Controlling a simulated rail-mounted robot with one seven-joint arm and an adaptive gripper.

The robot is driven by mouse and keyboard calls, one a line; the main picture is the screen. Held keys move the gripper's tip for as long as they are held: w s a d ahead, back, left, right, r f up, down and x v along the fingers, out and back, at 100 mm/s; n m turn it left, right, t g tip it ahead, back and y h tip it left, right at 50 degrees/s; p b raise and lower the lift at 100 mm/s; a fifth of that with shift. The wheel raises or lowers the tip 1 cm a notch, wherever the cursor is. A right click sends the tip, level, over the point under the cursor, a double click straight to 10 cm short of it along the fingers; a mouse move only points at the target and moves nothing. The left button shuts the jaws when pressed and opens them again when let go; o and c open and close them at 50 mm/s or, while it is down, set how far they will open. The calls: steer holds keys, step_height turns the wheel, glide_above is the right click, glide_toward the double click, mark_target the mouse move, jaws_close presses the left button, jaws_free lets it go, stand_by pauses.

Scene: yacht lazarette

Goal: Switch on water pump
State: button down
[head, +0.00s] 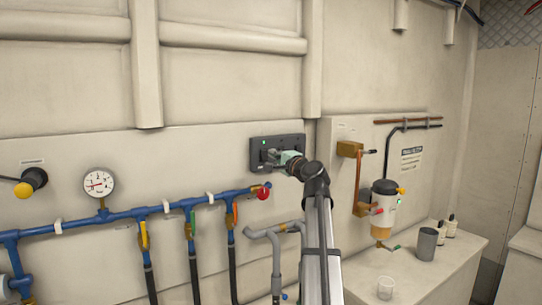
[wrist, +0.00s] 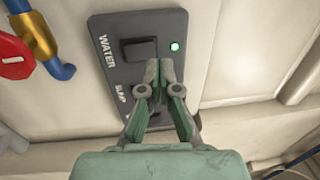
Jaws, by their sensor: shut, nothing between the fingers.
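A dark switch panel (head: 296,140) is on the wall; it also fills the upper middle of the wrist view (wrist: 120,24). Its WATER label (wrist: 108,50) stands beside a black rocker switch (wrist: 136,49). A small green lamp (wrist: 175,47) beside that switch is lit; it also glows in the head view (head: 263,141). A second label, partly covered, is lower on the panel. My gripper (wrist: 165,66) is shut and empty, its fingertips at the panel near the lower edge of the WATER switch. I cannot tell whether they touch. My gripper hides the lower panel.
Blue pipes (head: 150,212) with coloured valve handles and a gauge (head: 99,183) run left of the panel. A red valve handle (wrist: 14,58) is close by the panel. A filter unit (head: 383,205) hangs at the right above a ledge with a grey cup (head: 427,243).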

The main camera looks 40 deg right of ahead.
steer(key=s+a+r+b, duration=0.1)
steer(key=s+b, duration=0.1)
steer(key=s, duration=0.7)
steer(key=shift+s+a+r, duration=0.2)
steer(key=shift+r, duration=0.2)
